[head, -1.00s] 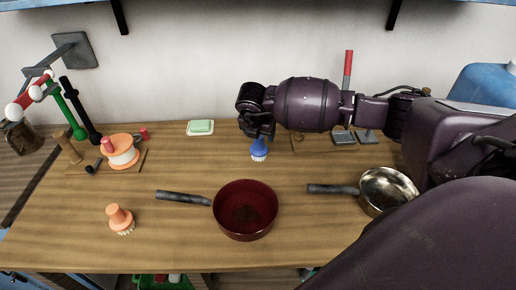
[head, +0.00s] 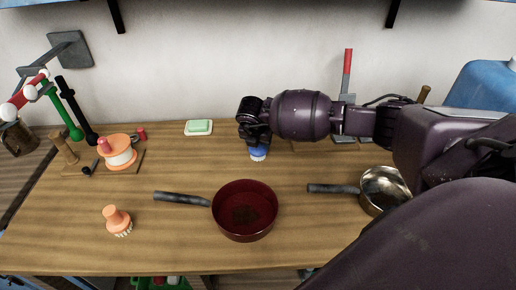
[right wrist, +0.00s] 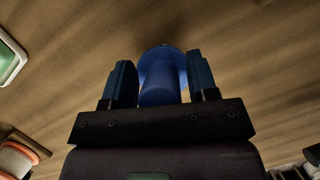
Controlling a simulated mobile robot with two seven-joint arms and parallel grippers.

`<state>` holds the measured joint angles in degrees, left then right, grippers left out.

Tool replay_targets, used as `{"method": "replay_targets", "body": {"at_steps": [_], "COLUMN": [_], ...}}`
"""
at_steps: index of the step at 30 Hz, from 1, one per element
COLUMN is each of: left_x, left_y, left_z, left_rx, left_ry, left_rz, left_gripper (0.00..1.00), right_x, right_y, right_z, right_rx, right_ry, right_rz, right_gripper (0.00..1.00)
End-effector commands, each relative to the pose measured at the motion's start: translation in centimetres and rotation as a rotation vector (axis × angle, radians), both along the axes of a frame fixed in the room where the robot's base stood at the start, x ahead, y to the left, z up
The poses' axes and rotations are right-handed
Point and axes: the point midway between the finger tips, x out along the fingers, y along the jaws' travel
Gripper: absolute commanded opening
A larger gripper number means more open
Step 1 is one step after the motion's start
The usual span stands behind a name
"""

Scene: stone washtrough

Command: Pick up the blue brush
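The blue brush (head: 258,153) stands upright on the wooden table with its pale bristles down, behind the dark red pan. My right gripper (head: 255,139) is directly above it and hides the upper part of its handle. In the right wrist view the blue brush (right wrist: 161,78) sits between the two fingers of my right gripper (right wrist: 161,82). The fingers are spread, one on each side of the handle, with narrow gaps showing. My left gripper is in neither view.
The dark red pan (head: 245,211) stands in front of the brush, and a metal pan (head: 384,190) is to the right. A green soap on a dish (head: 198,127) lies left of the brush.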

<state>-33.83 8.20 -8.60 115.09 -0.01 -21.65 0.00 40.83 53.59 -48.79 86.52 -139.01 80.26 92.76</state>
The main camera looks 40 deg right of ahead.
Motion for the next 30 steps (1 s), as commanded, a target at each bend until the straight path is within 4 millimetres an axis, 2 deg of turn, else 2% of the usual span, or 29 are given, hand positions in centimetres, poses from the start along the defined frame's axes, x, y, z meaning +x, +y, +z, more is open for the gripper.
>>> {"method": "replay_targets", "body": {"at_steps": [1,8,16,20,26,30], "left_x": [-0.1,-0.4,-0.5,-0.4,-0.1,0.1], "left_y": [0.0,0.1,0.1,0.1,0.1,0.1], "left_z": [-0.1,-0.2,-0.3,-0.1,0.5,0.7], "left_rx": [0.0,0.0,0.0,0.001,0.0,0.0], "left_ry": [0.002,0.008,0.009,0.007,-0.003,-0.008], "left_rz": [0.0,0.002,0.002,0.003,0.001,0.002], "left_gripper": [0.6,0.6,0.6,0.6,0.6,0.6], "right_x": [0.0,0.0,0.0,0.0,0.1,0.1], "right_y": [0.0,0.0,0.0,0.0,0.0,0.0], "right_z": [0.0,0.0,0.0,0.7,4.2,7.7], "right_rx": [0.0,0.0,0.001,0.0,0.0,0.0], "right_ry": [0.0,0.0,0.001,-0.001,-0.005,-0.006], "right_rz": [0.0,0.0,0.0,0.0,0.001,0.001], "right_gripper": [0.46,0.11,0.1,0.1,0.1,0.1]}}
